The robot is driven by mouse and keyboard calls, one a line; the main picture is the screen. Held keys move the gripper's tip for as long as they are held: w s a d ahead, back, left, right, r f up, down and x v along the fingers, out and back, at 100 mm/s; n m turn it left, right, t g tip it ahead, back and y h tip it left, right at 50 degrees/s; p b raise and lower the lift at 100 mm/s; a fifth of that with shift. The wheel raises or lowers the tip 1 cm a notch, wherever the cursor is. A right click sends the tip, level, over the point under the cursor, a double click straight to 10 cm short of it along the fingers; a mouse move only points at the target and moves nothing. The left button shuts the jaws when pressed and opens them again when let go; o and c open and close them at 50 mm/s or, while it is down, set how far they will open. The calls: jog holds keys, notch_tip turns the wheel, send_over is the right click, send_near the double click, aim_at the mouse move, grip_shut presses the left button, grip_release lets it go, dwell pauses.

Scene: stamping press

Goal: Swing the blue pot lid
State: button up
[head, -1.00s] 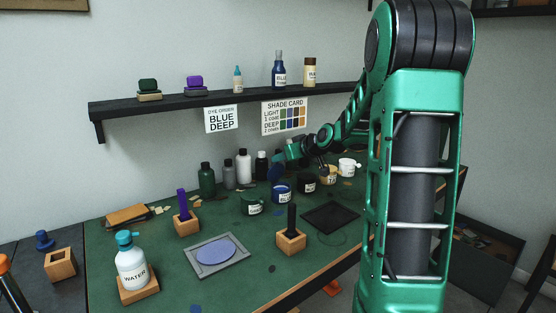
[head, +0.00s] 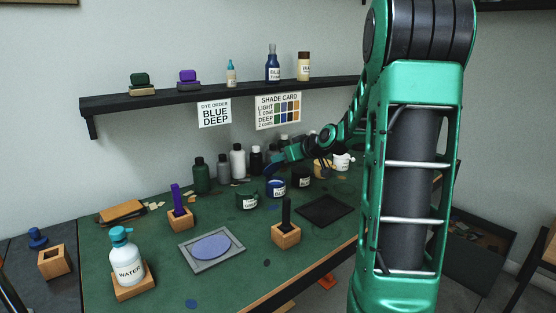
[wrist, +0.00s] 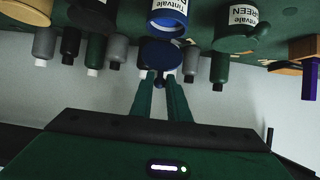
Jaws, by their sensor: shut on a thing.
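The blue pot (head: 276,188) stands on the green worktop with its mouth uncovered. It also shows in the wrist view (wrist: 167,20). Its dark blue lid (head: 268,169) is tilted up at the pot's back rim in the head view. In the wrist view the lid (wrist: 160,53) is a dark blue disc beside the pot. My gripper (wrist: 160,78) is shut on the lid at a small dark part by its edge. In the head view my gripper (head: 280,158) is small and partly blends with the lid and bottles.
A green pot (head: 246,199) and a black pot (head: 300,177) stand on either side. Several bottles (head: 237,161) stand behind. A stamp in a wooden block (head: 286,234), a grey tray (head: 190,258) and a water bottle (head: 125,262) are in front. The shelf (head: 200,97) hangs above.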

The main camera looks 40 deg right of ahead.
jog(key=shift+s+f, duration=0.45)
jog(key=shift+s, duration=0.15)
jog(key=shift+s+f, duration=0.4)
jog(key=shift+s, duration=0.2)
jog(key=shift+s+f, duration=0.1)
jog(key=shift+s+f, duration=0.85)
jog(key=shift+f, duration=0.25)
jog(key=shift+f, duration=0.1)
jog(key=shift+s+f, duration=0.3)
jog(key=shift+f, duration=0.4)
jog(key=shift+s+f, duration=0.3)
jog(key=shift+f, duration=0.45)
